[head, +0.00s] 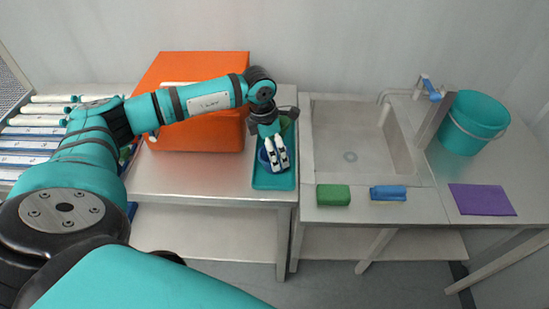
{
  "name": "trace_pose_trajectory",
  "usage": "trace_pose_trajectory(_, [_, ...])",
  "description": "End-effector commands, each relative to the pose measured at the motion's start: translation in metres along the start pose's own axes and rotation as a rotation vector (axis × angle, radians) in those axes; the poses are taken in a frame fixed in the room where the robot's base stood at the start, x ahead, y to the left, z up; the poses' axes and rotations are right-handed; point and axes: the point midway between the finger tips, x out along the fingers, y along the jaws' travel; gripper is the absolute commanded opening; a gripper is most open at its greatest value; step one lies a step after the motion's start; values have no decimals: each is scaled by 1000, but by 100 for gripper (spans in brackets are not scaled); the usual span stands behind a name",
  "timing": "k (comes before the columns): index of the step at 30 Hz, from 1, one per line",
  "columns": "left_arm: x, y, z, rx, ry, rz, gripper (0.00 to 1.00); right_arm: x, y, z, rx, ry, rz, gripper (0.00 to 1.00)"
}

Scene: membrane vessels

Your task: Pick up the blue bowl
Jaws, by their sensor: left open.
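The blue bowl (264,157) sits in a teal tray (274,183) on the steel table. Most of the bowl is hidden behind my left gripper. My left gripper (277,168) is open, its fingers pointing down over the bowl. I cannot tell whether the fingers touch the bowl or straddle its rim. My right gripper is not in view.
A large orange box (200,65) stands left of the tray, behind my left arm. A green object (287,124) lies at the tray's far end. To the right are a sink (350,156), green sponge (333,195), blue brush (388,193), purple cloth (482,200) and teal bucket (474,122).

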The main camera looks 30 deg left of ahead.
Motion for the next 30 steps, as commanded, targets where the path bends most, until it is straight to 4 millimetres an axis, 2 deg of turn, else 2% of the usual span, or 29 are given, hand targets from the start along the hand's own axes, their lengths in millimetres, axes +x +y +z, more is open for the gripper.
trace_pose_trajectory(1, [4, -3, 0, 1, 5, -4, 100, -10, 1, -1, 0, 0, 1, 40])
trace_pose_trajectory(3, [15, -4, 0, 0, 4, -4, 100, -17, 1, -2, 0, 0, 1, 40])
trace_pose_trajectory(7, [33, -3, 0, 1, 2, -3, 100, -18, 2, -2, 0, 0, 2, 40])
trace_pose_trajectory(16, [39, -3, 0, 1, 0, -1, 100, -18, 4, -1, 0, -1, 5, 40])
trace_pose_trajectory(27, [39, -2, 0, 1, 0, -1, 52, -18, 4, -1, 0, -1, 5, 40])
trace_pose_trajectory(30, [39, -2, 0, 1, 0, 0, 45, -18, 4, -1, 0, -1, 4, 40])
